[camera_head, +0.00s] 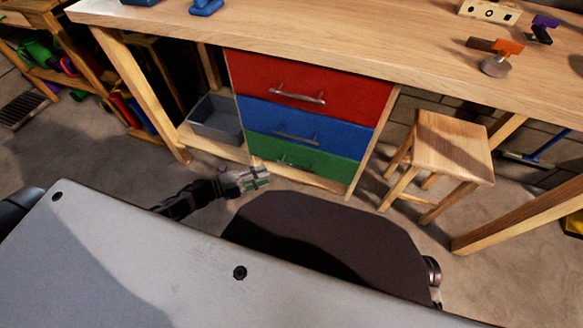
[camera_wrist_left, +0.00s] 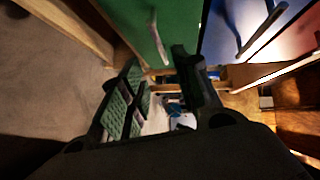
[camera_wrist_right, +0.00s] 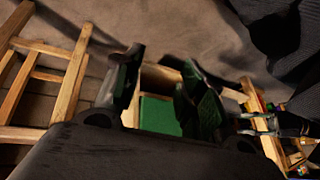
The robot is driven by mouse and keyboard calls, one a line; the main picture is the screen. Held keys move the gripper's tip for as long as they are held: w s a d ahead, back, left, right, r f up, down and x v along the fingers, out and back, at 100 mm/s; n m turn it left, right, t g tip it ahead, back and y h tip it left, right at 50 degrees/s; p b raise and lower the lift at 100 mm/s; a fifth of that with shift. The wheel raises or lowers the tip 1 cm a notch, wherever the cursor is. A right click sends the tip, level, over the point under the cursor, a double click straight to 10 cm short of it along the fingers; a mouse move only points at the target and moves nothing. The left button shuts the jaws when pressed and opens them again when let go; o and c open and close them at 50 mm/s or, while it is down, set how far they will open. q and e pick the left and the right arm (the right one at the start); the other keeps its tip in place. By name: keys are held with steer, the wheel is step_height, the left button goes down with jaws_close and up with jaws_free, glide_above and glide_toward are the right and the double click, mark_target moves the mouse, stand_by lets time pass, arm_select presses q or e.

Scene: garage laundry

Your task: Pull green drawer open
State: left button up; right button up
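The green drawer (camera_head: 310,159) is the lowest of three stacked drawers and looks shut. Its metal handle (camera_head: 297,165) runs across its front. My left gripper (camera_head: 258,178) is low in front of the drawer's left end, apart from the handle. In the left wrist view its fingers (camera_wrist_left: 160,98) are spread and empty. The green front (camera_wrist_left: 165,25) and its handle (camera_wrist_left: 157,42) lie beyond the fingertips. My right gripper (camera_wrist_right: 160,85) is open and empty in the right wrist view, with the green front (camera_wrist_right: 158,115) showing between its fingers. My body hides it in the head view.
The blue drawer (camera_head: 305,128) and red drawer (camera_head: 312,88) are above, under the wooden workbench (camera_head: 370,45). A grey bin (camera_head: 215,118) sits on the low shelf at left. A wooden stool (camera_head: 453,145) stands right of the drawers. The floor in front looks clear.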

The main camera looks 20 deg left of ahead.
arm_select(q)
steer(key=b+x, duration=0.3)
steer(key=x, duration=0.9)
steer(key=shift+b, duration=0.3)
arm_select(e)
step_height(320, 180, down, 7)
steer(key=a+t+y, duration=0.1)
steer(key=shift+m, duration=0.3)
arm_select(q)
steer(key=shift+w+d, duration=0.1)
arm_select(e)
steer(key=shift+a, duration=0.1)
arm_select(q)
steer(key=c, duration=0.6)
jaws_close()
arm_select(e)
steer(key=shift+w+r, duration=0.25)
steer(key=shift+w, duration=0.05)
steer(key=shift+a, duration=0.1)
